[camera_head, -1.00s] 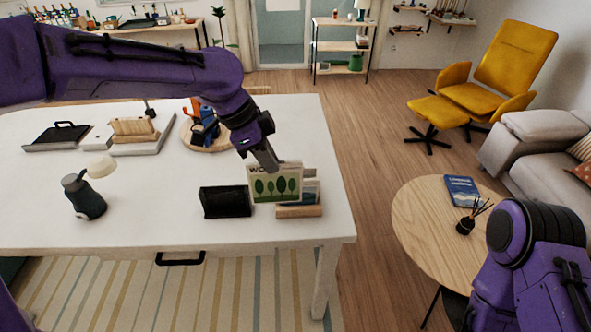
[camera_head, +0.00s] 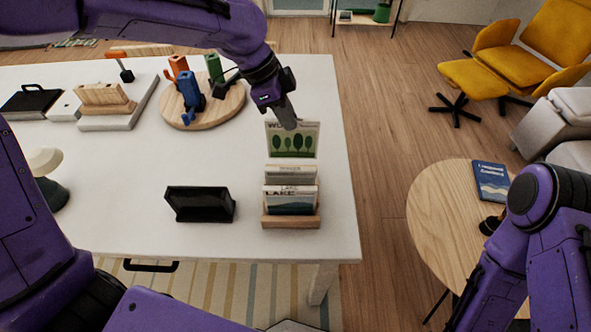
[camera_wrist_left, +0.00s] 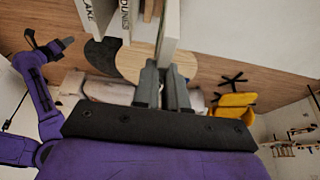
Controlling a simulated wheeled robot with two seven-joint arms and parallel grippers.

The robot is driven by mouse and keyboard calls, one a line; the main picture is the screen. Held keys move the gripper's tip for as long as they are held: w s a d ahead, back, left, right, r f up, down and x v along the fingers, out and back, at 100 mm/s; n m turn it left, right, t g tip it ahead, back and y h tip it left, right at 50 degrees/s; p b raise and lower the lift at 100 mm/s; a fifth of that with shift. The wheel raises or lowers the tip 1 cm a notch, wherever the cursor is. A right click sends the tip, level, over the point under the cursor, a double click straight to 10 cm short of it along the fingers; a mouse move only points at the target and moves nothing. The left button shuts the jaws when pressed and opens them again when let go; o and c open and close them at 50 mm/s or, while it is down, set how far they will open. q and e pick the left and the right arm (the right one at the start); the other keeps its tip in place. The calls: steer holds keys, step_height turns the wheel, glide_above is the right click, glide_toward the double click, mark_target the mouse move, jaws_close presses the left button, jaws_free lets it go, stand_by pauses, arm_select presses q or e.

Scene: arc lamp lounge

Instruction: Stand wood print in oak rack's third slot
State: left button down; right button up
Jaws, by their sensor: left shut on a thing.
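The wood print (camera_head: 292,144), a card with green trees and partly covered lettering, hangs upright from my left gripper (camera_head: 289,122). The fingers are shut on its top edge. It appears just beyond the back of the oak rack (camera_head: 291,222), roughly in line with it and apart from it; its exact height is hard to tell. The rack holds a lake print (camera_head: 290,200) in front and another print (camera_head: 290,173) behind it. In the left wrist view, the fingers (camera_wrist_left: 163,82) grip the print (camera_wrist_left: 169,30) beside the upright lake (camera_wrist_left: 91,14) and dunes (camera_wrist_left: 124,16) prints. The rack's slots are mostly hidden.
A black stand (camera_head: 200,204) is left of the rack on the white table (camera_head: 120,180). A round wooden board (camera_head: 205,108) with several coloured objects lies behind. A round side table (camera_head: 440,215) with a blue book (camera_head: 491,181) is right, across a floor gap.

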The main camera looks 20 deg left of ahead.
mark_target(286, 148)
arm_select(q)
steer(key=f, duration=0.3)
steer(key=f+p, duration=0.1)
steer(key=f, duration=0.2)
steer(key=f+p, duration=0.1)
steer(key=f, duration=0.2)
steer(key=shift+s+a+f, duration=0.1)
steer(key=shift+s+f, duration=0.15)
steer(key=shift+s, duration=0.05)
steer(key=shift+s+r, duration=0.1)
steer(key=shift+s, duration=0.05)
arm_select(e)
steer(key=shift+s+r, duration=0.15)
steer(key=shift+r, duration=0.4)
steer(key=shift+s+r, duration=0.15)
steer(key=shift+r, duration=0.4)
arm_select(q)
steer(key=c, duration=1.2)
jaws_free()
arm_select(e)
steer(key=shift+w, duration=0.1)
arm_select(q)
steer(key=shift+r, duration=0.15)
steer(key=b+v, duration=0.1)
steer(key=v, duration=1)
steer(key=shift+a+r+b, duration=0.2)
steer(key=shift+r+b, duration=0.15)
steer(key=shift+b, duration=0.05)
arm_select(e)
steer(key=shift+f, duration=0.9)
